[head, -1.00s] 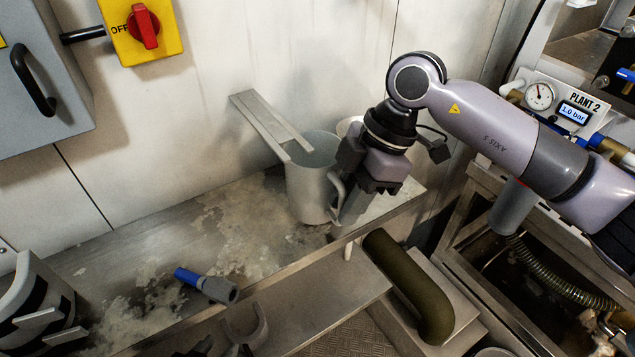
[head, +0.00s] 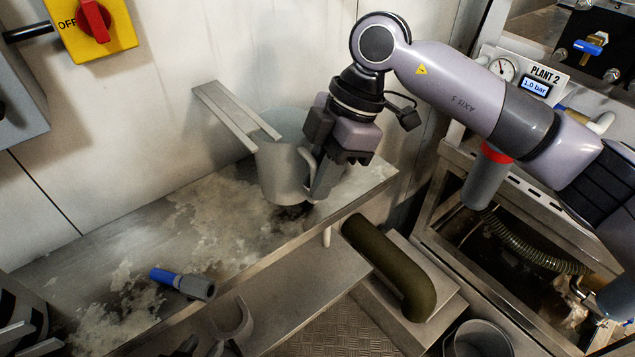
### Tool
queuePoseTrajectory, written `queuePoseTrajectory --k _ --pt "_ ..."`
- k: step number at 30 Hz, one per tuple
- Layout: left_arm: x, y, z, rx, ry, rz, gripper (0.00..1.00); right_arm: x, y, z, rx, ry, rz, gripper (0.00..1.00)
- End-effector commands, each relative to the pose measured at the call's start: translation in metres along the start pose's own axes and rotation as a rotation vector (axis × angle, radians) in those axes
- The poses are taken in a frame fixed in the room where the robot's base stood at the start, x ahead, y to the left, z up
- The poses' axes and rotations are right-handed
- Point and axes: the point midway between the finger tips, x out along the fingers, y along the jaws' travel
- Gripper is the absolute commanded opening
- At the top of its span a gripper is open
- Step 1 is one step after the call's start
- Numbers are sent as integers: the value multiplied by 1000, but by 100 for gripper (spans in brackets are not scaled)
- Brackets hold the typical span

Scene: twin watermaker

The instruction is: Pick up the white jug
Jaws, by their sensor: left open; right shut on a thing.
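The white jug (head: 282,175) stands upright at the right end of the metal shelf, against the wall side. Its handle faces right. My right gripper (head: 318,190) comes down from the right and is shut on the handle. I cannot tell whether the jug's base touches the shelf. My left gripper (head: 198,349) shows only as dark fingertips at the bottom edge; it is open and empty.
A blue and grey nozzle (head: 182,282) lies on the stained shelf (head: 120,240). A dark green pipe (head: 395,270) bends below the shelf's right end. A bucket (head: 478,340) stands lower right.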

Motion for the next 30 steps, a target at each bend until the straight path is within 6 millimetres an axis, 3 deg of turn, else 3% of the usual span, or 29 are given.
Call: queuePoseTrajectory --k 2,20,30 --pt "2 0 3 0 0 0 43 -15 1 -7 -5 1 9 0" --pt "9 0 12 0 1 0 43 -18 -77 13 -4 2 4 0" --pt "15 0 19 -2 0 1 43 -22 -133 26 -2 1 4 0"
